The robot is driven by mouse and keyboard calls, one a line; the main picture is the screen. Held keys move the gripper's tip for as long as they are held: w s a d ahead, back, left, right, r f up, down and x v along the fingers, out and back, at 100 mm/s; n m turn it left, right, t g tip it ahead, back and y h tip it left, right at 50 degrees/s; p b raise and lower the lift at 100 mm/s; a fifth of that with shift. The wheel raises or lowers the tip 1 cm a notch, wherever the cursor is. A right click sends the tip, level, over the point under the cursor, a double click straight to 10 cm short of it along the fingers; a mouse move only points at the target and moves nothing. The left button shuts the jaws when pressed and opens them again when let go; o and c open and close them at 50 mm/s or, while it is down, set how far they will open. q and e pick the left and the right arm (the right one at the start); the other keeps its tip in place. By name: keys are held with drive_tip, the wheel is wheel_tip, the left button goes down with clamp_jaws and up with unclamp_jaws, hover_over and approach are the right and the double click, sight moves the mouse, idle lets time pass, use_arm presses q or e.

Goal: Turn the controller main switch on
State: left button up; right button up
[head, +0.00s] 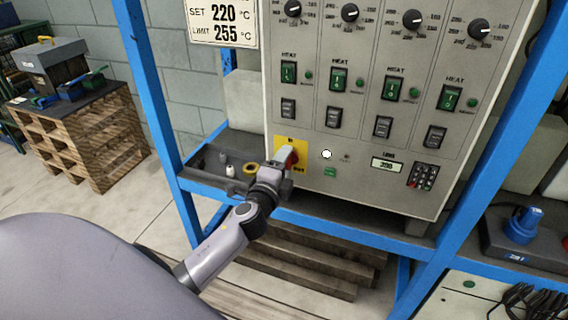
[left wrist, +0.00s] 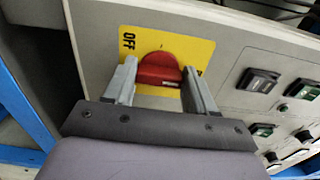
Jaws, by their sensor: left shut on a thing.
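The controller (head: 350,120) is a pale grey cabinet standing in a blue frame. Its main switch is a red rotary handle (left wrist: 158,70) on a yellow plate (left wrist: 192,50), low at the cabinet's left in the head view. The word OFF shows on the plate at the left in the left wrist view; the marking on the right is mostly hidden by a finger. My left gripper (head: 287,160) is at the switch, with its fingers on either side of the red handle, shut on it. In the left wrist view, the left gripper (left wrist: 158,85) hides the handle's lower part. My right gripper is not in view.
A white round lamp (head: 327,154) and a green button (head: 330,172) sit right of the switch. Heater switches and dials fill the panel above. A dark tray (head: 215,170) with small items is left of my gripper. A blue post (head: 155,110) stands close left.

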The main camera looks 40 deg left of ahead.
use_arm(q)
drive_tip(key=o, duration=1)
drive_tip(key=shift+o, duration=0.2)
drive_tip(key=shift+s, duration=0.1)
drive_tip(key=v, duration=0.7)
drive_tip(key=s+d+f+n+g+h+p, duration=0.3)
drive_tip(key=s+d+n, duration=0.3)
drive_tip(key=s, duration=0.3)
drive_tip(key=s+d+f+n+g+h+p, duration=0.3)
drive_tip(key=s+d+f+n+p, duration=0.3)
drive_tip(key=s, duration=0.4)
drive_tip(key=shift+s+d+f+n+g+h, duration=0.15)
drive_tip(key=shift+s+d+n+g+h, duration=0.15)
drive_tip(key=shift+d+n+g, duration=0.25)
